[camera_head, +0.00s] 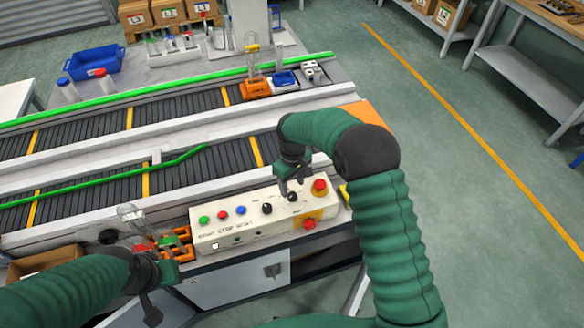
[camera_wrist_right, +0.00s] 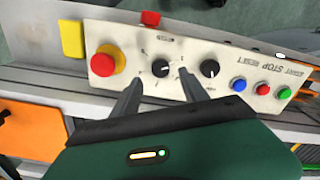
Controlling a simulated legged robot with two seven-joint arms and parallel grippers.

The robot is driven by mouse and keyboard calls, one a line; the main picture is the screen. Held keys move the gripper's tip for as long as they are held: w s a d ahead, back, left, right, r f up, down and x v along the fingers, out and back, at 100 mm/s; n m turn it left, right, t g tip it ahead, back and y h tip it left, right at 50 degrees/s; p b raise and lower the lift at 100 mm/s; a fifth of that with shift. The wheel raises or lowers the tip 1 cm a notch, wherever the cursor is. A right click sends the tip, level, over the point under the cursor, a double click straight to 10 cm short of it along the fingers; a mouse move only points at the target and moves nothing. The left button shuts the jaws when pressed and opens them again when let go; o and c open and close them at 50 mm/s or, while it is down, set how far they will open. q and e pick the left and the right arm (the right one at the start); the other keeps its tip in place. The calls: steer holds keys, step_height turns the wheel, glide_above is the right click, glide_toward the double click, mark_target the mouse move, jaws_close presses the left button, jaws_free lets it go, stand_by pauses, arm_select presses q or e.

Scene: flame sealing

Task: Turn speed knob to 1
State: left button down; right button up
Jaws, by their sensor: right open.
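The cream control box (camera_head: 245,229) carries green, red and blue buttons, two black knobs and a red emergency stop (camera_head: 320,186) at its right end. My right gripper (camera_head: 292,184) is over the black knob (camera_head: 292,196) nearest the emergency stop. In the right wrist view, its open fingers (camera_wrist_right: 159,76) are on either side of this knob (camera_wrist_right: 160,68); contact cannot be made out. The other black knob (camera_wrist_right: 209,68) lies just outside the fingers. Knob lettering is too small to read. My left gripper (camera_head: 155,272) is left of the box, its jaws unclear.
Orange and red pieces (camera_head: 180,240) lie between my left gripper and the box. The roller conveyor (camera_head: 100,180) with green rails runs behind the box. A blue bin (camera_head: 92,61) stands at the back left.

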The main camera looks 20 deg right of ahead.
mark_target(292, 195)
step_height(292, 195, up, 12)
steer(key=shift+r+b, duration=0.15)
steer(key=shift+b, duration=0.15)
